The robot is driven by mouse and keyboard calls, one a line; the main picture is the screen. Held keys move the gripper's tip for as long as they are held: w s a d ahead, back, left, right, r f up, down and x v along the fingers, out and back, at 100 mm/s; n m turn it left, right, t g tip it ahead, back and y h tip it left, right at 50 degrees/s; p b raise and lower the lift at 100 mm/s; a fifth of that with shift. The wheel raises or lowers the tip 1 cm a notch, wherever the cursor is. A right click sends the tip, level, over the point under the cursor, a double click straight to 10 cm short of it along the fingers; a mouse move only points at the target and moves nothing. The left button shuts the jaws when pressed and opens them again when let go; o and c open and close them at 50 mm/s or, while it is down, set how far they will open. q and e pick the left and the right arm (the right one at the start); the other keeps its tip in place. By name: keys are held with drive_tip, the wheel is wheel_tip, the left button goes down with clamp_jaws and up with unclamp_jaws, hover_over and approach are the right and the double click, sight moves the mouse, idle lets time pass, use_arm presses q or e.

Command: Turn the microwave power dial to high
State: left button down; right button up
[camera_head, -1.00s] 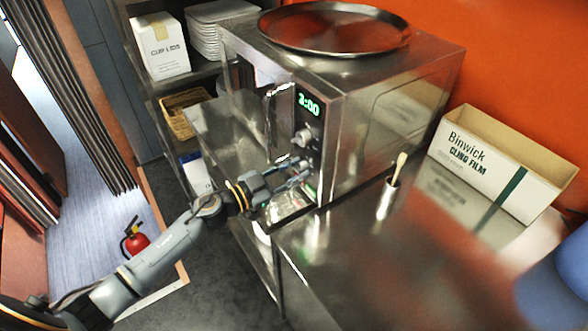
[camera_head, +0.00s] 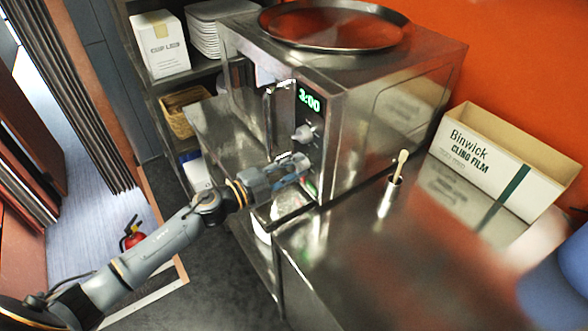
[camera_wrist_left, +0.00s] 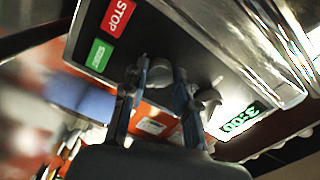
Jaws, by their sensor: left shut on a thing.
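The steel microwave (camera_head: 385,110) stands on the counter with its green display reading 3:00 (camera_head: 309,101). Its dark front panel has an upper dial (camera_head: 303,134) just below the display and a lower dial that my left gripper mostly hides in the head view. My left gripper (camera_head: 298,166) is at the lower dial. In the left wrist view my left gripper (camera_wrist_left: 162,84) has its fingers on both sides of this lower dial (camera_wrist_left: 159,70), shut on it. The upper dial (camera_wrist_left: 204,103) is free beside one finger. My right gripper is not in view.
A red STOP button (camera_wrist_left: 118,17) and a green button (camera_wrist_left: 98,56) sit close to the lower dial. A steel cup with a brush (camera_head: 390,196) and a cling film box (camera_head: 490,165) stand on the counter at right. A round tray (camera_head: 335,27) lies on the microwave.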

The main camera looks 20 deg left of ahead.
use_arm(q)
drive_tip(key=m+b, duration=0.1)
drive_tip(key=m, duration=0.3)
drive_tip(key=shift+m, duration=0.4)
drive_tip(key=m+b, duration=0.2)
drive_tip(key=m, duration=0.2)
drive_tip(key=shift+m, duration=0.3)
drive_tip(key=c, duration=1)
unclamp_jaws()
drive_tip(key=v, duration=1.2)
